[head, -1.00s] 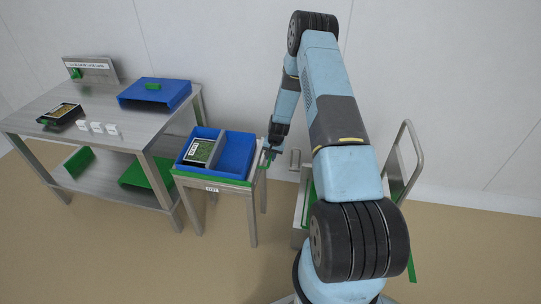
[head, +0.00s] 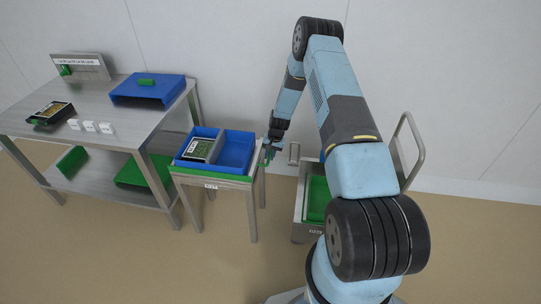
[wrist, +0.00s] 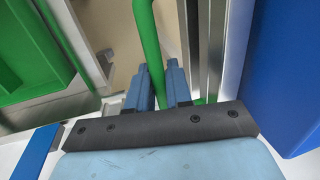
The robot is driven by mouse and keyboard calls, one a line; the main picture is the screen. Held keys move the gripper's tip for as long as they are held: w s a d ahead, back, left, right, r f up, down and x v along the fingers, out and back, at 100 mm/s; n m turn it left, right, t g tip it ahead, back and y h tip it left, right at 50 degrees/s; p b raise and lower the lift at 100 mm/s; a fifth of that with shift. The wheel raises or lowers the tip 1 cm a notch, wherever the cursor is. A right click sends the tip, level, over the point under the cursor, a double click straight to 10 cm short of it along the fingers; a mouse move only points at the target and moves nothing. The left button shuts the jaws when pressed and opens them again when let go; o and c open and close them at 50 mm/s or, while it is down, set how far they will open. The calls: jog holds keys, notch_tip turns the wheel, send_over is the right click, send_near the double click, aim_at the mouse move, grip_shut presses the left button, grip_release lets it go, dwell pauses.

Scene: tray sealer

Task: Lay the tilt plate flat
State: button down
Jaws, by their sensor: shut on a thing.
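The tilt plate (head: 215,176) looks to be the green plate on the small metal stand, under a divided blue tray (head: 237,160). Only its green edge shows, so I cannot tell its exact slope. My gripper (head: 268,155) is at the right side of the stand. In the wrist view, its blue fingers (wrist: 158,85) are shut on a green bar (wrist: 146,35), which runs between them. The bar appears to be the plate's handle, though the join to the plate is not clear.
A metal bench (head: 60,95) stands at the left with an upturned-looking blue container (head: 150,95) and small white blocks (head: 90,127). A cart with a green bin (head: 318,197) stands right of the stand. A packed tray (head: 203,149) lies in the blue tray's left compartment.

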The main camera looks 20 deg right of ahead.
jog(key=c, duration=1.3)
grip_release()
jog(key=shift+f, duration=0.15)
jog(key=shift+o, duration=0.4)
jog(key=v, duration=1.3)
jog(key=shift+r, duration=0.4)
jog(key=shift+w, duration=0.15)
